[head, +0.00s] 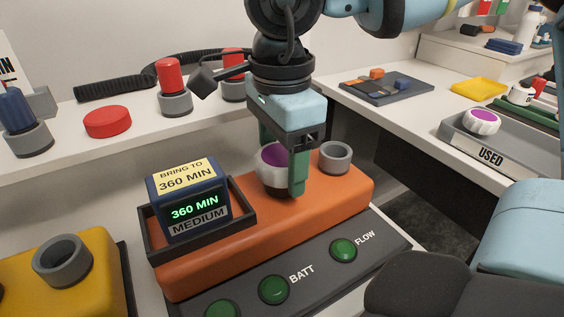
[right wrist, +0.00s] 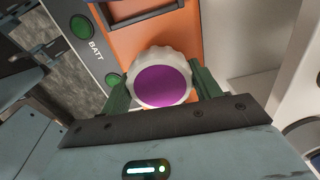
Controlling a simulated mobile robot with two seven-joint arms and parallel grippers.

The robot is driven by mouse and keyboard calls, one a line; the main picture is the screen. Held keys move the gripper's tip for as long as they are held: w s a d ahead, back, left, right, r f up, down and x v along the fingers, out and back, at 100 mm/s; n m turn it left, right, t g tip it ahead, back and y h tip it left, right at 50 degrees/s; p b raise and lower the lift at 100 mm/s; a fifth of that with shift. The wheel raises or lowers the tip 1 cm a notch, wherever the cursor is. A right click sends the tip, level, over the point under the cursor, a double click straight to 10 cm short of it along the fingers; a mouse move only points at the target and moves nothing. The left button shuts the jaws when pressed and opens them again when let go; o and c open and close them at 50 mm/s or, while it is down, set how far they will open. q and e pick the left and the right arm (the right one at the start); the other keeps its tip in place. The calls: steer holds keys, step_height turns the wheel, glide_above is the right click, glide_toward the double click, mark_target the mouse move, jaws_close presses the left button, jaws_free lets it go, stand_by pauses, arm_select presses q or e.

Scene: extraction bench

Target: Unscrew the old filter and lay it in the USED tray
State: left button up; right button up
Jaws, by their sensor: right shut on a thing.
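A white ribbed filter with a purple top (head: 270,160) is at the top of the orange unit (head: 205,272). It also shows in the right wrist view (right wrist: 163,84). My right gripper (head: 284,172) points down and is shut on this filter, with a green finger on either side. One finger hides part of the filter, and I cannot tell whether it is still seated or slightly raised. The grey USED tray (head: 478,148) is at the right, with another white, purple-topped filter (head: 482,121) in it. My left gripper is not in view.
An empty grey socket (head: 335,157) is close right of the held filter. A blue display block (head: 188,200) reading 360 MIN stands in a dark holder at the left. Red-topped cylinders (head: 169,75) and a red disc (head: 107,121) are on the back shelf. A dark gap separates the benches.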

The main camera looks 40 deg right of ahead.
steer(key=n, duration=0.3)
steer(key=shift+n, duration=0.4)
steer(key=n, duration=0.9)
steer(key=shift+p, duration=0.4)
steer(key=o, duration=1.1)
